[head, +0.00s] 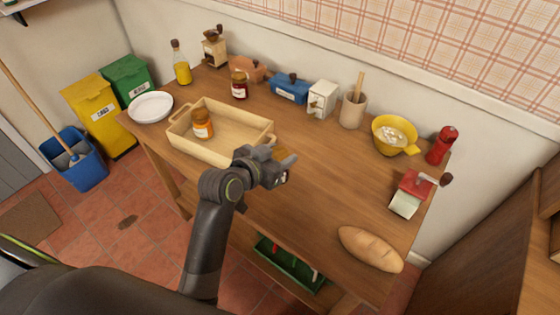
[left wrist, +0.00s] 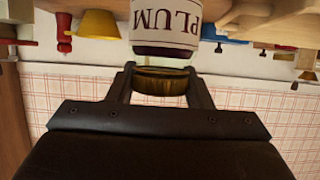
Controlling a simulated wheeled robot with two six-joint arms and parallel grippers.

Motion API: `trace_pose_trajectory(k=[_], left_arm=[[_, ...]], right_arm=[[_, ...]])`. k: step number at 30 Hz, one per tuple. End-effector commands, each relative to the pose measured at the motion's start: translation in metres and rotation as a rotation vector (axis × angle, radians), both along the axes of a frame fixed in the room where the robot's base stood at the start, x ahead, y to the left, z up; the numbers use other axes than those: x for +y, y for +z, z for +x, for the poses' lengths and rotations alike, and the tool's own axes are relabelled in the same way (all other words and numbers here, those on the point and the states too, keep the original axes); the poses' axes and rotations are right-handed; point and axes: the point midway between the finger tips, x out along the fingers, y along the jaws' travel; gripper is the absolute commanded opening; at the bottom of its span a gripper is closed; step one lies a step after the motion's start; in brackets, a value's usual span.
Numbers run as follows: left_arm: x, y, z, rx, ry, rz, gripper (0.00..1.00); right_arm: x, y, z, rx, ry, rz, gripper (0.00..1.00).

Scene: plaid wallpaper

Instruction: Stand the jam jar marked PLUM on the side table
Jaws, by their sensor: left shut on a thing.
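My left gripper (head: 282,167) is over the middle of the wooden table (head: 330,205), just right of the wooden tray. It is shut on the PLUM jam jar, gripping around its gold-brown lid (left wrist: 160,82). In the left wrist view the white PLUM label (left wrist: 165,22) reads upside down, with dark jam near the lid, and the background is upside down too. In the head view the gripper hides most of the jar; a bit of its lid (head: 287,157) shows. I cannot tell whether its base touches the table. My right gripper is not in view.
An orange jar (head: 202,124) stands in the tray (head: 250,142); a dark red jar (head: 239,86) stands behind. A bread loaf (head: 370,249), red-topped grater-like device (head: 410,193), yellow bowl (head: 394,134) and red mill (head: 441,145) are at right. The table's middle is clear.

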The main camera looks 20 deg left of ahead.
Motion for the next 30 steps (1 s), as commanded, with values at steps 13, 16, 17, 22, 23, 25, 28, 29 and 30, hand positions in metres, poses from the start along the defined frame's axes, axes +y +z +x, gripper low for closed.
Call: trace_pose_trajectory(k=[13, 16, 17, 22, 23, 25, 28, 29, 30], left_arm=[[0.000, -0.050, 0.000, -0.002, 0.001, -0.001, 0.16], [0.000, -0.050, 0.000, -0.004, 0.001, -0.001, 0.16], [0.000, -0.050, 0.000, -0.004, 0.001, -0.001, 0.16], [0.000, -0.051, 0.000, -0.004, 0.001, -0.001, 0.16], [0.000, -0.052, 0.000, -0.004, 0.001, -0.001, 0.16], [0.000, -0.054, 0.000, -0.002, 0.000, -0.001, 0.47], [0.000, -0.054, 0.000, -0.002, 0.000, -0.001, 0.60], [0.000, -0.054, 0.000, -0.002, 0.000, -0.001, 0.64], [0.000, -0.054, 0.000, -0.002, 0.000, -0.001, 0.68]], right_arm=[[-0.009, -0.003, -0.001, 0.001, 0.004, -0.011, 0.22], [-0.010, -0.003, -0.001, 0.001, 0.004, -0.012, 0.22], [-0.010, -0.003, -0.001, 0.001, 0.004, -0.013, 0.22], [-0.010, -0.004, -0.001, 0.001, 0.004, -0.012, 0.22], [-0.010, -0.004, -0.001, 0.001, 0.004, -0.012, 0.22], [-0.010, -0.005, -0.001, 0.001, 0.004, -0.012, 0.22], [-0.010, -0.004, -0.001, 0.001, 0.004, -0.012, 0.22], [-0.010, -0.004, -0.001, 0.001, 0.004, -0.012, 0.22], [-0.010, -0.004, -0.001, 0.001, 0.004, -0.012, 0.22]])
